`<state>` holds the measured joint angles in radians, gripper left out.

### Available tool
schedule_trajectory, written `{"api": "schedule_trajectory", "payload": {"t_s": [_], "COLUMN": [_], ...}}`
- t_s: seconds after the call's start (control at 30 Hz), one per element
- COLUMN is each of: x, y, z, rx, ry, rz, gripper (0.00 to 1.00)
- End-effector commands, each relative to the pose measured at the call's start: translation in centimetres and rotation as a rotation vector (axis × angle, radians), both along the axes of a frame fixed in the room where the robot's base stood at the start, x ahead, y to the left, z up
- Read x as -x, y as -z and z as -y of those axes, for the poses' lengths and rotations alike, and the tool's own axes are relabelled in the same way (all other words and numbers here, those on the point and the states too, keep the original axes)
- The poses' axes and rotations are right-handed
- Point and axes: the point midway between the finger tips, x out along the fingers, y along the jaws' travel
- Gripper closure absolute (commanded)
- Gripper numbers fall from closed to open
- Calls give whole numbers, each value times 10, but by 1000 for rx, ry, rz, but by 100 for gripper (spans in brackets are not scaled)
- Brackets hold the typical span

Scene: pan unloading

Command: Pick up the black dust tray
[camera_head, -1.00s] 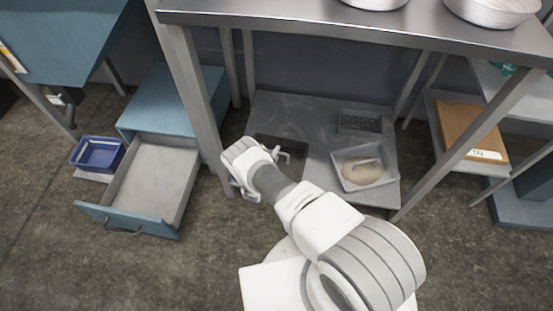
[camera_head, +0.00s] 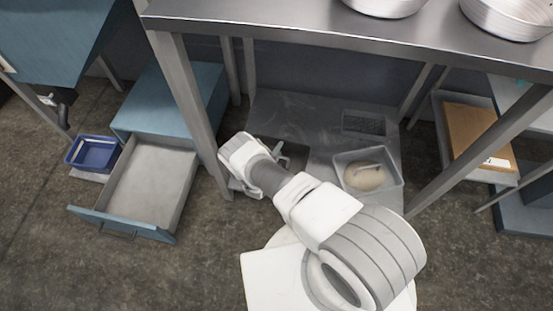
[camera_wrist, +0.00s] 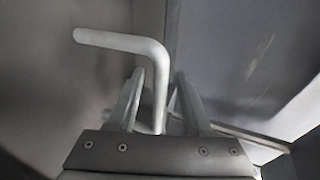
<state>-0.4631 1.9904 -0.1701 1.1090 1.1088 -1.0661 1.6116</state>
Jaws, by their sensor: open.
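The black dust tray (camera_head: 297,150) seems to be the dark flat shape on the grey lower shelf, partly hidden behind my wrist in the head view. My gripper (camera_wrist: 158,85) is open, with its two fingers apart in the wrist view. A pale bent rod (camera_wrist: 120,41) rises between the fingers and bends left at its top. I cannot tell whether this rod belongs to the tray or whether a finger touches it. In the head view my gripper is at the tray's left side, and its fingers are mostly hidden.
The lower shelf (camera_head: 275,105) also holds a clear bin (camera_head: 390,188) with a round tan item and a dark mesh tray (camera_head: 363,123). A metal table leg (camera_head: 190,110) stands just left of my gripper. An open drawer (camera_head: 148,185) and blue bin (camera_head: 93,153) are further left.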

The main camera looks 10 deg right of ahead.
Motion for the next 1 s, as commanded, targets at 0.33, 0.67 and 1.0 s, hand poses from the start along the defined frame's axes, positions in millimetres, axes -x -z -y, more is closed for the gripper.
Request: {"api": "schedule_trajectory", "payload": {"t_s": [0.33,0.67,1.0], "x": [1,1,1], "y": [1,1,1], "z": [0,0,0], "rx": [1,0,-1], "ry": [0,0,-1], "rz": [-1,0,-1], "gripper": [59,100,100]}}
